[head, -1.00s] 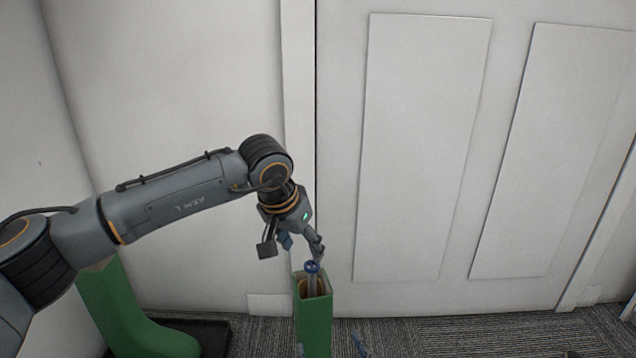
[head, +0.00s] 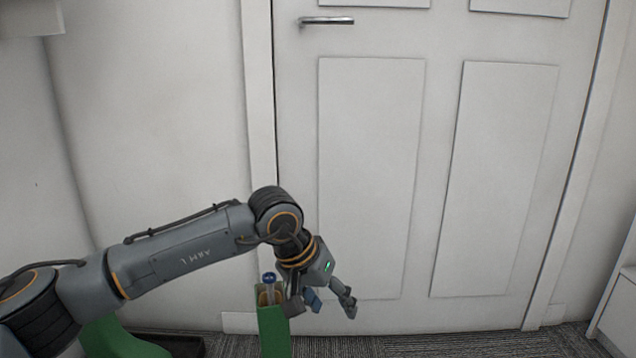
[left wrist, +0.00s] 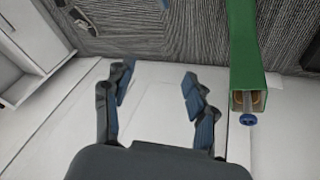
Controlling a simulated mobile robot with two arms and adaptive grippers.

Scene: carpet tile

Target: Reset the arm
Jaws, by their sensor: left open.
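My left arm comes in from the left in the head view, and its gripper (head: 331,302) is open and empty in front of the white door. The gripper also shows in the left wrist view (left wrist: 157,92), with its two blue-padded fingers spread apart and nothing between them. It is just right of a tall green box (head: 274,332), which also stands beside the fingers in the left wrist view (left wrist: 244,45). A blue-topped item (head: 269,279) stands in the green box. My right gripper is in neither view.
A white door (head: 371,180) with a metal handle (head: 327,20) stands ahead. A green boot (head: 115,340) is at the lower left on a dark tray (head: 185,346). White shelving (head: 622,300) is at the right edge. Carpet (head: 440,346) shows along the bottom.

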